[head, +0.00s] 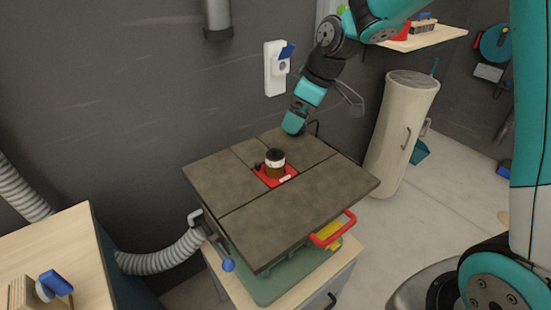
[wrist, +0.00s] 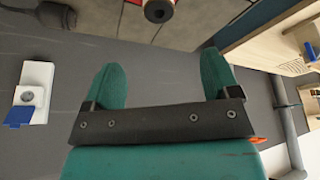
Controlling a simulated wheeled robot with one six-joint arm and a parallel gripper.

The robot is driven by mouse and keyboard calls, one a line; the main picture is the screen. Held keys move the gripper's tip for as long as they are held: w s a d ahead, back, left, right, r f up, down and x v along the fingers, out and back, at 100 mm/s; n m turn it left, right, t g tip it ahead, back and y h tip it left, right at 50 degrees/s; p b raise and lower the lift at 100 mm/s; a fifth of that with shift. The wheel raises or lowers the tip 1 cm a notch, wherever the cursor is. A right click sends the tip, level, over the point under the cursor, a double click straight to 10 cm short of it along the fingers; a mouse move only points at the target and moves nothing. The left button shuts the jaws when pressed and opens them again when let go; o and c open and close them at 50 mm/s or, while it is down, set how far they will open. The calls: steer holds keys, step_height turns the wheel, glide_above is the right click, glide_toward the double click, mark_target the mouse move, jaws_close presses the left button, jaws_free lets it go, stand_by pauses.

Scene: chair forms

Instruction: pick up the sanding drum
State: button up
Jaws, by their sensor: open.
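In the wrist view the drum (wrist: 157,10) is cut off by the top edge, beyond my fingertips. My gripper (head: 292,127) is above the back edge of the table top, behind the drum and apart from it. In the wrist view my gripper (wrist: 160,60) shows two teal fingers spread wide with nothing between them.
A red handle (head: 334,229) sticks out at the table's front right. A white wall socket with a blue flap (head: 275,68) is behind my gripper. A cream cylinder (head: 403,130) stands at right. A grey hose (head: 160,259) runs at left. The table top around the drum is mostly clear.

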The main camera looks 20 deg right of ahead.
mark_target(276, 154)
steer(key=p+x, duration=0.2)
steer(key=x, duration=0.9)
steer(key=shift+d, duration=0.1)
steer(key=shift+p+x, duration=1.5)
steer(key=shift+x, duration=1.2)
steer(key=shift+d, duration=0.15)
steer(key=c, duration=1.1)
steer(key=shift+o, duration=0.2)
